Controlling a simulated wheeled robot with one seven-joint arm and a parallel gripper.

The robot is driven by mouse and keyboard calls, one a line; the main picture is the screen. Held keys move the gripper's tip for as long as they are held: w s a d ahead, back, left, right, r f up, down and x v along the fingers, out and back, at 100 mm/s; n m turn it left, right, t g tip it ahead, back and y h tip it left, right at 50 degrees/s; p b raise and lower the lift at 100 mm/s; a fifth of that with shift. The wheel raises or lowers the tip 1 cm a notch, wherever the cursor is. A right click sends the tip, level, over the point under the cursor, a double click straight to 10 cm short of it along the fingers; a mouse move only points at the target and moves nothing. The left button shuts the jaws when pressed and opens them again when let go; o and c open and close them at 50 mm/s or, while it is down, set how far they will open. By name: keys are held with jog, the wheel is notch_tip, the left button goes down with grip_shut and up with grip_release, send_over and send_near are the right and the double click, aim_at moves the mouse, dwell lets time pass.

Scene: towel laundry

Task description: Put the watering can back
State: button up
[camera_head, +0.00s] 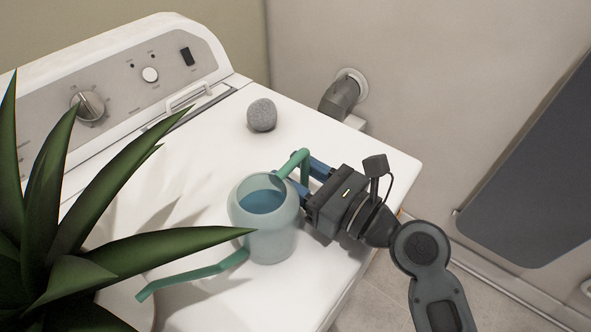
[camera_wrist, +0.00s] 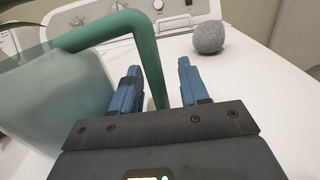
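The watering can (camera_head: 262,228) is pale translucent green with blue water inside. It stands upright on the white washing machine top. Its green spout points to the lower left, and its green handle (camera_head: 304,168) faces my gripper on the right. My gripper (camera_head: 300,172) is at the handle, level with it, with blue fingers apart. In the wrist view, the handle (camera_wrist: 149,65) passes between the two fingers of my gripper (camera_wrist: 157,70), closer to the left finger, with a gap on the right. The can's body (camera_wrist: 60,100) fills the left of that view.
A grey round stone (camera_head: 262,115) lies behind the can on the washing machine (camera_head: 215,150). A spiky green plant (camera_head: 70,240) stands at the left, one leaf reaching close to the can. The machine's right edge is under my arm. A grey pipe (camera_head: 340,97) sits at the wall.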

jog(key=shift+r, duration=0.15)
jog(key=b+v, duration=0.1)
jog(key=v, duration=0.9)
jog(key=shift+s+d, duration=0.2)
jog(key=shift+d, duration=0.1)
jog(key=shift+s+d, duration=0.45)
